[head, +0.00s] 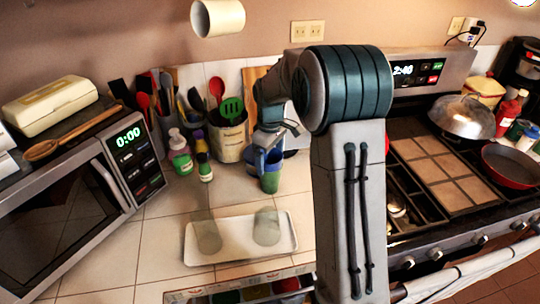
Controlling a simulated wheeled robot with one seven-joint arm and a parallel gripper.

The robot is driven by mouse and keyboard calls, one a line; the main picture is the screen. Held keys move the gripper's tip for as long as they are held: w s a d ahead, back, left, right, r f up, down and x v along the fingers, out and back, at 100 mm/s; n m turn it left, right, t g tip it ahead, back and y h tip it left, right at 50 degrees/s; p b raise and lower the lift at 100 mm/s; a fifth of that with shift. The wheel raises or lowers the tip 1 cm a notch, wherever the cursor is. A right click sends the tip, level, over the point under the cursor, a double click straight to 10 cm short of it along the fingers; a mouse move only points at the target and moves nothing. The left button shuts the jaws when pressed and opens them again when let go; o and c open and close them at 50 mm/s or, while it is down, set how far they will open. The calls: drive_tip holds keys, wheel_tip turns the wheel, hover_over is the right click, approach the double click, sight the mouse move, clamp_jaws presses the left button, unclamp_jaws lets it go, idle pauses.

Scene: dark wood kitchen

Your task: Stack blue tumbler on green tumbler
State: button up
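The blue tumbler (262,160) stands at the back of the counter, directly below my gripper (266,142). The green tumbler (270,183) shows right under the blue one, its lower part in clear view. The blue tumbler overlaps the top of the green one in the picture. I cannot tell whether it rests on it, sits inside it or is just behind or above it. My gripper points down at the blue tumbler's rim. The fingers are small and partly hidden by my wrist, so their opening does not show.
A white tray (240,256) with two clear glasses lies in front. A utensil crock (228,137) and soap bottles (180,155) stand to the left at the back. The microwave (75,205) is far left, the stove (440,180) right. The tiled counter between microwave and tray is clear.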

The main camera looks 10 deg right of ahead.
wheel_tip(320, 180, up, 13)
drive_tip(key=s+f+m+t, duration=0.1)
drive_tip(key=s+m, duration=0.3)
drive_tip(key=s, duration=1)
drive_tip(key=s+f+m+t, duration=0.2)
drive_tip(key=s+m, duration=0.3)
drive_tip(key=s, duration=0.9)
drive_tip(key=shift+f, duration=0.3)
